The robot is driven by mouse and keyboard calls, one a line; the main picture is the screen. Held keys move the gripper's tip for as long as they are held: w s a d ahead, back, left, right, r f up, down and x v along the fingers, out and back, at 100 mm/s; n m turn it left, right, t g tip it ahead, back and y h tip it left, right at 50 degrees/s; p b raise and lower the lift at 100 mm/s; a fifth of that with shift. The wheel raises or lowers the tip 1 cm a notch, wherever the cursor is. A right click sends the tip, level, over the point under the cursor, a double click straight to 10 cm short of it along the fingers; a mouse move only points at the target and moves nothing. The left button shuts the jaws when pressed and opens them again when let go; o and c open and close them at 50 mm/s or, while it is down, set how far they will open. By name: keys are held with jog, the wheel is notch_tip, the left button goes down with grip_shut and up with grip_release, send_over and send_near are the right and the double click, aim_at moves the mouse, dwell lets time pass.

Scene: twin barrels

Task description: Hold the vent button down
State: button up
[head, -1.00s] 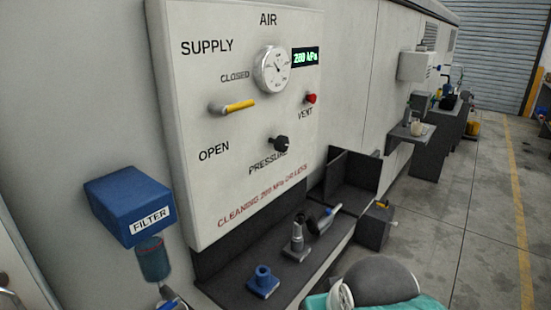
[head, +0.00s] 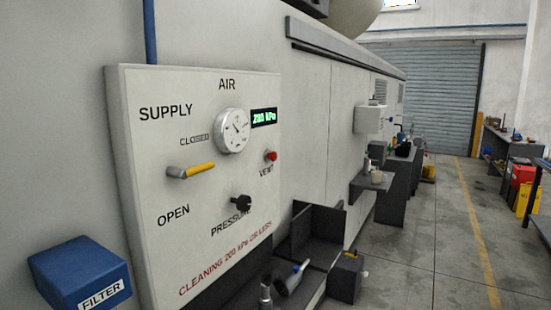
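The vent button (head: 271,156) is a small red knob on the right side of the white air panel (head: 150,235), just above the word VENT. Nothing touches it. The yellow supply lever (head: 198,170) lies between the CLOSED and OPEN labels, pointing right and nearer CLOSED. A round gauge (head: 232,131) sits above, beside a green display (head: 264,118) that seems to read 280 kPa. The black pressure knob (head: 241,203) is below the button. My gripper is not in view.
A blue filter box (head: 80,272) juts out at the lower left. A dark shelf with an open bin (head: 318,228) and tools stands below the panel. A grey box (head: 346,277) is beside it. The floor (head: 410,270) to the right is clear.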

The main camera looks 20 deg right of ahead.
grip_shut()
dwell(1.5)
